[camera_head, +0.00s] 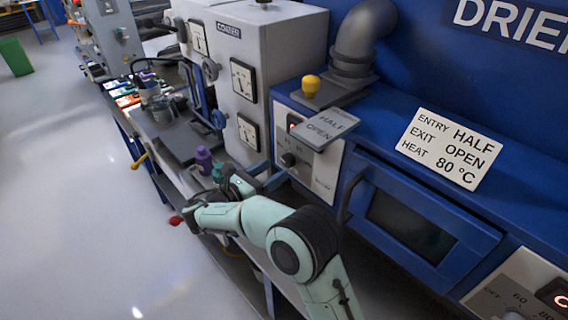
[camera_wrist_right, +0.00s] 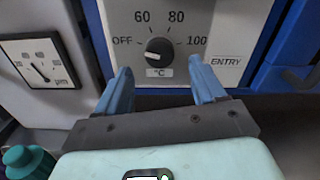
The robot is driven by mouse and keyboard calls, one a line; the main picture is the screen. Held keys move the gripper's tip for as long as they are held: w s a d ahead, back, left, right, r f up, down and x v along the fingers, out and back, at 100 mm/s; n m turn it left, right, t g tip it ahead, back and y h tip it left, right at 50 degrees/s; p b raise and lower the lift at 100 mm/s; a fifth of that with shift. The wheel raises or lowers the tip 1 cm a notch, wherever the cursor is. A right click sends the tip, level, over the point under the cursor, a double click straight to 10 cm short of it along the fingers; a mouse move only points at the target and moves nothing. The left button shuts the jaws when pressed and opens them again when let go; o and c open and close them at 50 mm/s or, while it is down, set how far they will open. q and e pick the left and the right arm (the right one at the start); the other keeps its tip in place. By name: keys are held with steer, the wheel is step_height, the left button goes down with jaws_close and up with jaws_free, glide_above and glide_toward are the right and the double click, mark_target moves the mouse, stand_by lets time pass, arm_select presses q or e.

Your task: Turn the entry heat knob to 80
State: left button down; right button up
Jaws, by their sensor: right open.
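The entry heat knob (camera_wrist_right: 158,50) is a round black knob on a light panel marked OFF, 60, 80 and 100, with a "°C" label below and an ENTRY label (camera_wrist_right: 226,62) at the right. Its white mark seems to point left, toward OFF. The knob also shows in the head view (camera_head: 288,160). My right gripper (camera_wrist_right: 160,70) is open, its blue fingers spread to the left and right below the knob, with nothing between them. In the head view my right gripper (camera_head: 268,178) is in front of the entry panel. My left gripper is not in view.
A card (camera_head: 449,148) on the blue drier reads entry half, exit open, heat 80 °C. A grey plate (camera_head: 330,128) marked HALF and OPEN juts out above the knob. A dark door handle (camera_head: 350,196) is to the right. Bottles (camera_head: 204,158) stand at the left.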

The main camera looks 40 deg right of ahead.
mark_target(285, 163)
steer(key=d, duration=0.5)
steer(key=shift+w, duration=0.2)
steer(key=c, duration=1.1)
